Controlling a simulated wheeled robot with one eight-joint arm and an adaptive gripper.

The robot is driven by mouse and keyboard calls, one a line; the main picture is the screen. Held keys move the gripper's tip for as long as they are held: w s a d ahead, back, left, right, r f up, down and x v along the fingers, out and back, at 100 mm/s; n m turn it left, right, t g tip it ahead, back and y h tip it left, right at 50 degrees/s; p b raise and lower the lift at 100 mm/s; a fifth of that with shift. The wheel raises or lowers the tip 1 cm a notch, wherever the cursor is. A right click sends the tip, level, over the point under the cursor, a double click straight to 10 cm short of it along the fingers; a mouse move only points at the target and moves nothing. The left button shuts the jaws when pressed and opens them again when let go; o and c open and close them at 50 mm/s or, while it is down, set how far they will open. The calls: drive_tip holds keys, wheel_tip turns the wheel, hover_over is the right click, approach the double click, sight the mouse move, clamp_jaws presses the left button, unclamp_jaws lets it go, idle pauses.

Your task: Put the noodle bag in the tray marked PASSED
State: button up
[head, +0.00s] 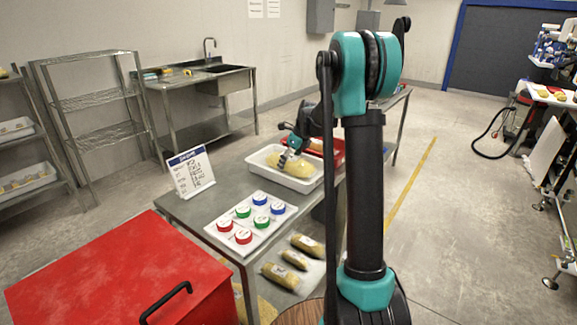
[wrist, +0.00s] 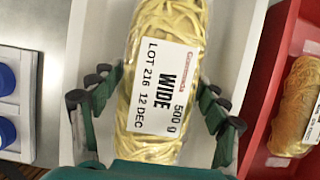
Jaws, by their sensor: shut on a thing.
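The noodle bag (wrist: 165,75) is a clear pack of pale yellow noodles labelled WIDE, 500 g, LOT 216, 12 DEC. My gripper (wrist: 158,98) is shut on it, with fingers on both sides of the bag. In the head view the bag (head: 296,167) is at the white tray (head: 285,182), inside its outline; I cannot tell whether it touches the floor. My gripper (head: 289,154) reaches it from the upper left. The white tray also fills the background of the wrist view (wrist: 95,35). No PASSED marking is readable on either tray.
A red tray (wrist: 265,75) stands right beside the white one and holds another bag (wrist: 300,110). A sign stand (head: 190,172) and a white board with several coloured round pieces (head: 252,222) are on the table. Several bags (head: 282,275) lie below. A red cabinet (head: 110,270) stands front left.

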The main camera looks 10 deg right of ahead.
drive_tip(key=shift+f, duration=0.7)
drive_tip(key=o, duration=1.6)
drive_tip(key=shift+o, duration=0.2)
drive_tip(key=v, duration=1.2)
drive_tip(key=s+f+n, duration=0.2)
drive_tip(key=s+n, duration=0.2)
drive_tip(key=s, duration=0.2)
drive_tip(key=s+f+n+h, duration=0.1)
drive_tip(key=s+f+n, duration=0.1)
drive_tip(key=s+n, duration=0.3)
drive_tip(key=s+f+n, duration=0.3)
drive_tip(key=s+n, duration=0.2)
drive_tip(key=s, duration=0.3)
drive_tip(key=shift+s+a+t+h, duration=0.15)
drive_tip(key=shift+a+t+h, duration=0.15)
drive_tip(key=shift+h, duration=0.1)
drive_tip(key=s+f+n, duration=0.4)
drive_tip(key=s+n, duration=0.2)
drive_tip(key=s, duration=0.2)
drive_tip(key=s+d+f+n+h, duration=0.1)
drive_tip(key=s+f+n, duration=0.4)
drive_tip(key=s+n, duration=0.2)
drive_tip(key=s, duration=0.2)
drive_tip(key=shift+s+d, duration=0.2)
drive_tip(key=shift+s, duration=0.05)
drive_tip(key=shift+f, duration=0.15)
